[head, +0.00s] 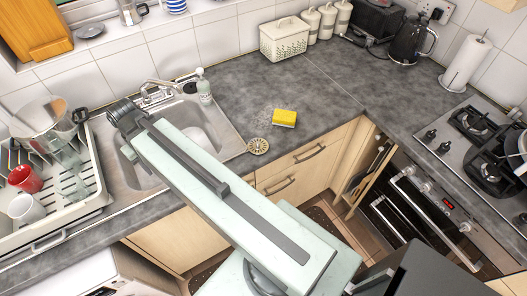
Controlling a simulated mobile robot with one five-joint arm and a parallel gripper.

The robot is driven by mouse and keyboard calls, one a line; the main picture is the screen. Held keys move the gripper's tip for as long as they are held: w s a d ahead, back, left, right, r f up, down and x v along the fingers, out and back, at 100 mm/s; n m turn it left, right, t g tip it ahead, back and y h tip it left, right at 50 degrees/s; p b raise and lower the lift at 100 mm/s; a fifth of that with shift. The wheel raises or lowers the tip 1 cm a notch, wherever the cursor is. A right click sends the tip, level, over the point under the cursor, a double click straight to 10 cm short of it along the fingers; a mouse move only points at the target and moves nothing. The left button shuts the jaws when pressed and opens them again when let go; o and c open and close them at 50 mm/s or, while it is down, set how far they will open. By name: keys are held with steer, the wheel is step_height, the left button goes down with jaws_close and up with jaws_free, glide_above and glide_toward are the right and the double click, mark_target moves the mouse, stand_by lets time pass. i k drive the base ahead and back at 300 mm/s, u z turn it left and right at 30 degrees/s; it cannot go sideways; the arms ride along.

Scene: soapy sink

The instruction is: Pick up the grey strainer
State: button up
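A small round strainer-like disc (258,146) with a pattern of holes lies on the grey worktop near its front edge, right of the sink. It looks tan rather than grey. My pale green arm reaches from the bottom right up and left across the sink, ending in a dark ribbed joint above the sink's left part. I cannot make out my gripper's fingers in this view. The disc lies to the right of my arm, uncovered and apart from it.
A yellow sponge (284,118) lies just behind the disc. A dish rack (98,184) with cups and glasses is at left. A hob (452,150) is at right. The worktop's middle is clear.

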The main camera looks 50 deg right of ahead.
mark_target(256, 146)
steer(key=z, duration=0.05)
steer(key=k, duration=0.35)
steer(key=z, duration=0.85)
steer(key=i, duration=0.3)
steer(key=z, duration=0.15)
